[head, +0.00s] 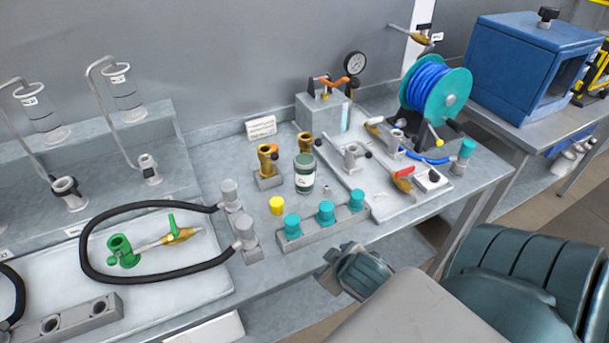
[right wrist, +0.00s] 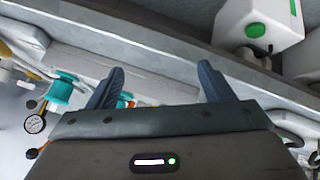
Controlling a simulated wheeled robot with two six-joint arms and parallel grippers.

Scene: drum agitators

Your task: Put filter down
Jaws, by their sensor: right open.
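No part is clearly marked as the filter, so I cannot tell which thing it is. On the bench stand a dark green jar with a pale label (head: 305,174), a small yellow cap (head: 277,205) and a grey block (head: 322,230) with several teal-topped pieces in a row. My right gripper (head: 338,266) is just off the bench's front edge, near that block. In the right wrist view its two fingers (right wrist: 158,84) are spread wide with nothing between them. My left gripper is not in view.
A black hose (head: 83,255) loops around a green fitting (head: 122,250) on a white tray. Brass fittings (head: 267,160), a gauge (head: 355,65) and a blue hose reel (head: 437,92) stand farther back. A white container (right wrist: 255,35) shows below the bench edge in the wrist view.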

